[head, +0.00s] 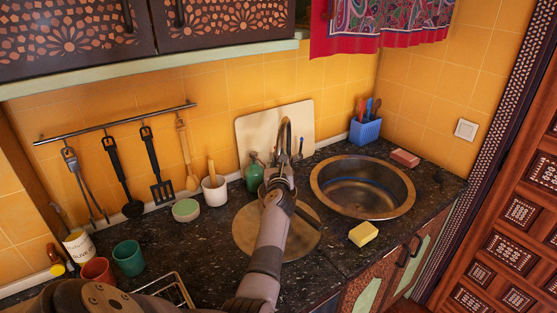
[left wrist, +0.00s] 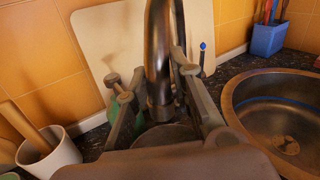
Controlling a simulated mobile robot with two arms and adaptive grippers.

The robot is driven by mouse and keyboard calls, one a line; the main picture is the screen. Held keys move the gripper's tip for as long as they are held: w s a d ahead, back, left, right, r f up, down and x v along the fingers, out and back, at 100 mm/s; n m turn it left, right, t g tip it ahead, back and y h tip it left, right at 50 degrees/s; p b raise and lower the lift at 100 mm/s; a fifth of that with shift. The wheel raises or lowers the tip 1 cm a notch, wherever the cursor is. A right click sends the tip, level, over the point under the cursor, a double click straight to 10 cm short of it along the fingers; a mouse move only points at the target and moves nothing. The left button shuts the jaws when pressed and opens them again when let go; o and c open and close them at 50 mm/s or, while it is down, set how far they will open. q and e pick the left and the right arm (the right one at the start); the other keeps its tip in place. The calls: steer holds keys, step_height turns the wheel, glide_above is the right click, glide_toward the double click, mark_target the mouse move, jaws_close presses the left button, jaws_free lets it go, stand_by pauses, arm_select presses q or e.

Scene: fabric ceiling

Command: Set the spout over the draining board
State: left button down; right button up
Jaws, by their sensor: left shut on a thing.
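The metal tap spout (head: 286,129) rises in an arch behind the counter's middle, between the round sink (head: 317,187) and the round draining board (head: 243,238). My left gripper (head: 277,178) reaches over the draining board and is shut on the spout. In the left wrist view the spout (left wrist: 158,50) stands between the two fingers of the gripper (left wrist: 156,88). My arm hides part of the draining board and the tap's base. The spout's outlet is hard to make out, so I cannot tell exactly where it points. My right gripper is not in view.
A green bottle (head: 253,173) stands close left of the gripper, with a white pot (head: 214,190) beyond it. A cutting board (head: 253,131) leans on the wall behind. A yellow sponge (head: 363,234) lies before the sink, and a blue caddy (head: 365,131) stands behind it.

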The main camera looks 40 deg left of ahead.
arm_select(q)
steer(key=shift+a+r, duration=0.1)
steer(key=c, duration=1.8)
jaws_free()
steer(key=shift+o, duration=1.3)
steer(key=shift+a, duration=0.1)
steer(key=shift+o, duration=0.4)
steer(key=shift+s+d, duration=0.1)
steer(key=shift+d, duration=0.15)
steer(key=v, duration=1.1)
steer(key=shift+s+d, duration=0.2)
steer(key=shift+s, duration=0.05)
